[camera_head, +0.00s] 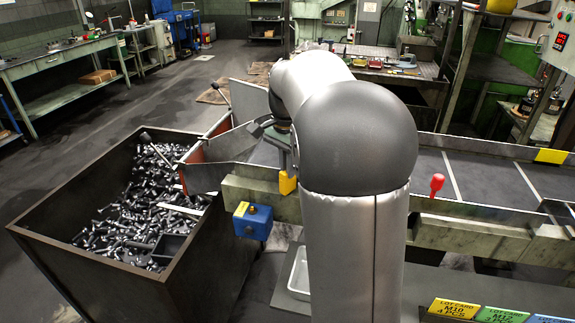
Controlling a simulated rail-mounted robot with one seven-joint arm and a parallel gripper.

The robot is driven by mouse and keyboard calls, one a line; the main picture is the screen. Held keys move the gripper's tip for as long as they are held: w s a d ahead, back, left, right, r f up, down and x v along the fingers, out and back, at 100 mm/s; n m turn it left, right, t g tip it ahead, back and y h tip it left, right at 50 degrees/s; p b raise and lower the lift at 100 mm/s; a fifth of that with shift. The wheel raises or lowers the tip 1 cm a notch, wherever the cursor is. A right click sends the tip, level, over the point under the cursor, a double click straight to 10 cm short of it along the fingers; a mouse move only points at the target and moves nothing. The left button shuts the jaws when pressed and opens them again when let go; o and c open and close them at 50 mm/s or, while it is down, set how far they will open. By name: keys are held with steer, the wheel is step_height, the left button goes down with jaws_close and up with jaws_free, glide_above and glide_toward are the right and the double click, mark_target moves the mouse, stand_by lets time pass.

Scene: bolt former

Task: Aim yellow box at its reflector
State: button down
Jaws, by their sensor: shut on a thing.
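The small yellow box (287,183) is at the side rail of the conveyor, just left of my arm's column. My gripper (284,165) is seen small and partly hidden by my own arm; it points down over the yellow box and is shut on it. The jaw tips are hard to make out. Which way the box's face points cannot be told. I cannot make out a reflector for certain; part of the far rail is behind my arm.
A blue box (253,222) with a yellow label is on the rail's near side. A dark bin (60,258) of bolts stands left, below a metal chute (207,175). A red knob (437,184) rises right of my arm. Lot cards (455,308) lie at the lower right.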

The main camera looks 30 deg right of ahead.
steer(key=shift+n+p, duration=0.45)
steer(key=shift+n, duration=2.25)
steer(key=c, duration=1.5)
jaws_free()
steer(key=shift+c, duration=0.2)
steer(key=shift+r, duration=0.1)
step_height(320, 180, up, 17)
steer(key=shift+r+p, duration=0.2)
steer(key=shift+p, duration=0.15)
steer(key=s+a+f+n, duration=0.4)
steer(key=s+a+f, duration=0.3)
steer(key=s+f, duration=0.5)
steer(key=s+a+f+n, duration=0.4)
steer(key=s+a+f, duration=0.3)
steer(key=s+f, duration=0.4)
step_height(320, 180, down, 3)
steer(key=shift+s+a+n+t, duration=0.15)
steer(key=shift+s+n+t, duration=0.15)
steer(key=shift+s+n, duration=0.1)
